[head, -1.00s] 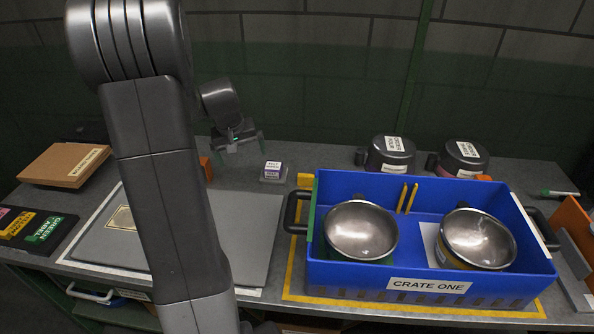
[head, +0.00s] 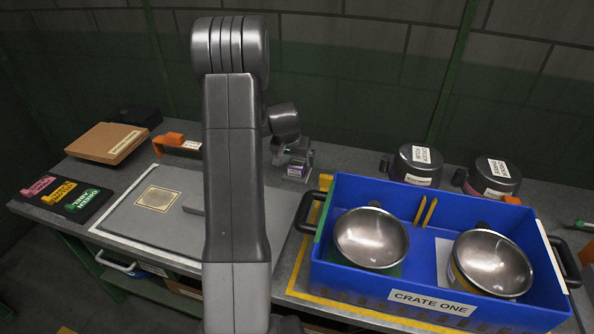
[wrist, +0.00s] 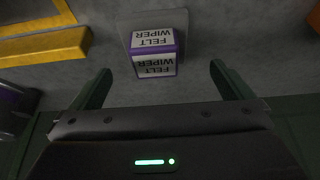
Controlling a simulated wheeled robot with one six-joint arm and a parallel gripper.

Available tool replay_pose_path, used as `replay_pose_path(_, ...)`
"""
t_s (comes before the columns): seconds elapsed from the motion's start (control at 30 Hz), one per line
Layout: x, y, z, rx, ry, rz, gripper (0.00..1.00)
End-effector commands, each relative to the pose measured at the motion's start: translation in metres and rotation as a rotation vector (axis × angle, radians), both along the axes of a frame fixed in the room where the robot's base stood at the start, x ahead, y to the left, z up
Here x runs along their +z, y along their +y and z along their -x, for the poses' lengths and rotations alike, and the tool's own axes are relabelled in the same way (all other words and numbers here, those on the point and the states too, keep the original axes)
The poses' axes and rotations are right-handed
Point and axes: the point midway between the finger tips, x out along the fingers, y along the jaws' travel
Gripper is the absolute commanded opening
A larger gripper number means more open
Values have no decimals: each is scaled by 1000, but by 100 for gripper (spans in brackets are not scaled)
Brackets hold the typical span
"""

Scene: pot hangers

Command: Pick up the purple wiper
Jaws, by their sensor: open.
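The purple wiper (wrist: 155,54) is a small block with purple edges and white labels reading "FELT WIPER". It sits on a small grey base (wrist: 181,20) on the worktop. In the head view the wiper (head: 297,168) stands at the back middle of the bench, left of the blue crate. My gripper (wrist: 156,78) is open and empty. Its two dark green fingers are spread to either side of the wiper's near end in the wrist view, with the wiper beyond them and apart. In the head view my gripper (head: 291,152) is at the wiper and partly covers it.
A blue crate (head: 432,297) labelled CRATE ONE holds two metal pans (head: 372,238). Two dark lidded pots (head: 417,166) stand behind it. An orange bracket (head: 176,142) is left of my arm. A yellow bar (wrist: 45,46) lies left of the wiper in the wrist view.

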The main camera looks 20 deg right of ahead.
Motion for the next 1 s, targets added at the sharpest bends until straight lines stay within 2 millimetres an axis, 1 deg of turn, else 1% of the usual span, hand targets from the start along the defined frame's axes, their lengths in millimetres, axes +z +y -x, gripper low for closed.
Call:
replay_pose_path(0.17, -10, -4, -1, 0, 2, 0, 100)
replay_pose_path(0.4, -40, -13, -7, 0, 2, 0, 100)
replay_pose_path(0.5, -47, -14, -9, 1, 2, 0, 100)
replay_pose_path(0.8, -51, -15, -11, 1, -1, 1, 100)
replay_pose_path(0.97, -50, -15, -11, 1, 0, 0, 69)
replay_pose_path(1.0, -50, -15, -11, 1, 0, 0, 61)
